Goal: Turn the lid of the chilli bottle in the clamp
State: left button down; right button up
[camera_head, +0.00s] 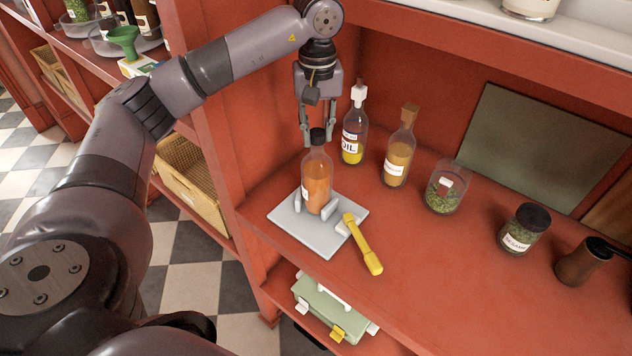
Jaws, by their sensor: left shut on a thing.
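The chilli bottle (317,184) is a clear bottle with orange-red contents and stands upright in the clamp. The clamp (291,228) is a pale grey plate with small jaws around the bottle's base and a yellow handle (359,245) at its right. The bottle's black lid (318,137) is on top. My left gripper (319,131) points down from above and is shut on the lid, one finger at each side. The bottle's label is mostly turned out of view. My right gripper is not in view.
A brown grinder (577,264) is farther right. A dark board (540,140) leans at the back. The shelf front is clear.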

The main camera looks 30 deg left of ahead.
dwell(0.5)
pick_arm(q)
jog(key=n, duration=1.1)
jog(key=shift+n, duration=0.4)
jog(key=n+p, duration=0.1)
jog(key=n, duration=1)
jog(key=c, duration=1.2)
grip_release()
